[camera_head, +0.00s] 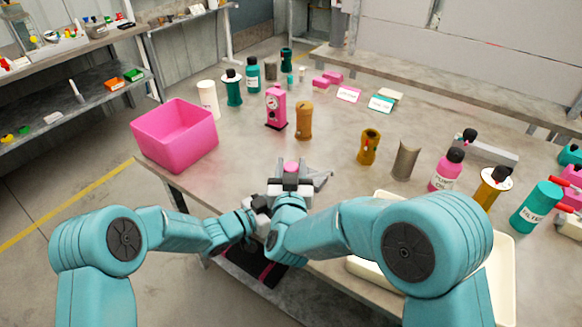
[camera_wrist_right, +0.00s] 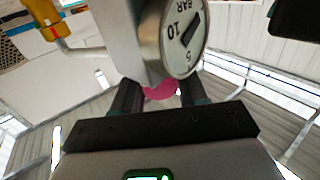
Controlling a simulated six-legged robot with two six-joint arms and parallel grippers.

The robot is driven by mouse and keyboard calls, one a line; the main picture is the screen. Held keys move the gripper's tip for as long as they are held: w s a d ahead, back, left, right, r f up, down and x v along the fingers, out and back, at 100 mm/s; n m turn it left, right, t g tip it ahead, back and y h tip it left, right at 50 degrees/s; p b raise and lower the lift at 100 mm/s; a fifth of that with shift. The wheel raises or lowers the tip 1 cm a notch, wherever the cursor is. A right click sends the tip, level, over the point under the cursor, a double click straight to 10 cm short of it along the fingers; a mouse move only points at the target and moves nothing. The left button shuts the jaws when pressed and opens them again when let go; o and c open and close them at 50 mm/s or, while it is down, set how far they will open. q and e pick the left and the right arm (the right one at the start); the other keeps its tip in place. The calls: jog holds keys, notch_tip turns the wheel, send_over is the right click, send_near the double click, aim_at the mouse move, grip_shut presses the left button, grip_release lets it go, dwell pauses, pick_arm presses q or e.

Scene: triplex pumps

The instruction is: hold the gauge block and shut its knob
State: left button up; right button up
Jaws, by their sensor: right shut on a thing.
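The gauge block (camera_wrist_right: 125,35) is pale grey in the right wrist view, with a round dial (camera_wrist_right: 181,38) marked 10 BAR. Its pink knob (camera_wrist_right: 160,91) shows below the dial, between the two dark fingers of my right gripper (camera_wrist_right: 160,95). In the head view my right gripper (camera_head: 291,177) is near the table's front edge, shut on the pink knob (camera_head: 291,167). My left gripper (camera_head: 257,206) is close beside it at lower left; its fingers are mostly hidden and its grip cannot be made out. Most of the block is hidden in the head view.
A pink bin (camera_head: 178,148) stands at the left table edge. A pink pump with a gauge (camera_head: 275,107) and a brown cylinder (camera_head: 304,121) stand beyond my grippers. A grey bracket-like piece (camera_head: 321,179) lies just right. A cream tray (camera_head: 506,270) is at front right.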

jog(key=o, duration=1)
jog(key=shift+c, duration=0.2)
jog(key=shift+s, duration=0.1)
jog(key=s, duration=1.1)
jog(key=shift+s+a, duration=0.35)
jog(key=shift+s, duration=0.05)
